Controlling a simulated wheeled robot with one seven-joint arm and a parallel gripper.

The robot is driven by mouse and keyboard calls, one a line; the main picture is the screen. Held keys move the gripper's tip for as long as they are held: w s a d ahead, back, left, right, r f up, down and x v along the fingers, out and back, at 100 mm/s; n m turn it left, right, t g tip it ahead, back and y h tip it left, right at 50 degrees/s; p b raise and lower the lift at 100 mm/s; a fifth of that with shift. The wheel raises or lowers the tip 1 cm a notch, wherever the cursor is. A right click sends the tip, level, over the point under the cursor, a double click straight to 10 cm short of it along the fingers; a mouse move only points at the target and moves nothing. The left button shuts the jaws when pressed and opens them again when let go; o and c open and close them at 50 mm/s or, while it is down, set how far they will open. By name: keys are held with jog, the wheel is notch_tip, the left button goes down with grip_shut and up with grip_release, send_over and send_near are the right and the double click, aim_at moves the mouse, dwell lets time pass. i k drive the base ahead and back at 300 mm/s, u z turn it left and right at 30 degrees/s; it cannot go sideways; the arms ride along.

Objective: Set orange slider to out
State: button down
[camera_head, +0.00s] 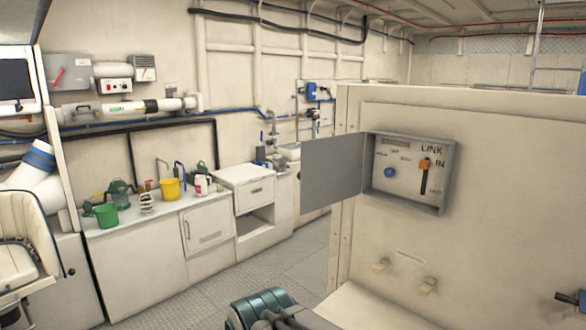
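The orange slider (425,164) is a small knob at the upper end of a dark vertical slot. It stands beside the word IN, under the heading LINK. A smaller label, too small to read surely, is by the slot's lower end. The slider sits in a shallow grey control box (449,181) on a cream wall. The box's grey door (332,172) stands open to the left, so the slider is uncovered. My gripper is not in view. A teal and grey part, seemingly of my arm, shows at the bottom edge.
A blue round knob (390,172) is left of the slider in the box. A dark lever with a blue end (572,299) sticks out at lower right. Counters with buckets (170,188) line the far left wall. Open floor (300,262) lies between.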

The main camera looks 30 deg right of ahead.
aim_at(424, 164)
jog(key=u, duration=0.5)
jog(key=i, duration=1.9)
jog(key=z, duration=3.55)
